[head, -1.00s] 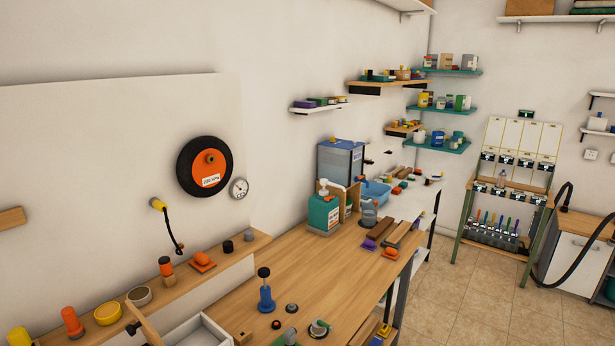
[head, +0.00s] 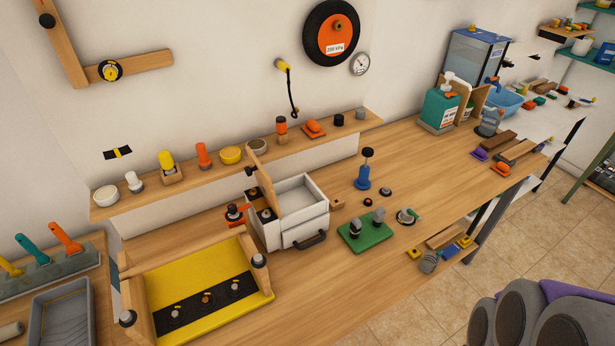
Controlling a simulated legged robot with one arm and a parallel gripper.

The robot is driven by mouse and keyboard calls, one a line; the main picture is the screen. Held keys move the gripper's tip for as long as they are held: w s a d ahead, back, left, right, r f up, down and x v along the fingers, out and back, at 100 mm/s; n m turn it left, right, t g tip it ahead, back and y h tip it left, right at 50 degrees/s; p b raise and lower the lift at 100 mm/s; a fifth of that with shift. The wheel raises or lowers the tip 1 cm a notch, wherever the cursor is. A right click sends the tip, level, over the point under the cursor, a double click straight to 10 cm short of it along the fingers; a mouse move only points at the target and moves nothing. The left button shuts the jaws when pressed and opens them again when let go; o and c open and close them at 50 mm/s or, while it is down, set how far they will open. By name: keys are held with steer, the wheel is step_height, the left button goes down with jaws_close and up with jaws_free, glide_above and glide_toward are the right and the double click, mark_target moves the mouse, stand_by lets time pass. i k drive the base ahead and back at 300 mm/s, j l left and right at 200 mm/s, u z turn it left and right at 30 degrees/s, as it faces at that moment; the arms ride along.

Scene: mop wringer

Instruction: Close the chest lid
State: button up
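A small white chest (head: 316,228) stands on the wooden workbench, near the middle of the head view. Its top is open and shows a pale, empty-looking inside. A wooden panel that looks like its lid (head: 264,183) stands nearly upright at the left side of the opening. A dark handle (head: 311,241) is on the chest's front. My gripper does not show in the view.
A yellow tray with a wooden frame (head: 200,272) is left of the chest. A green plate with two dark knobs (head: 365,238) is at its right, and a blue plunger (head: 364,172) stands behind that. A narrow shelf (head: 190,190) runs behind. Bare bench (head: 440,165) lies to the right.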

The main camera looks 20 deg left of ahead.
mark_target(263, 179)
steer(key=u, duration=1.4)
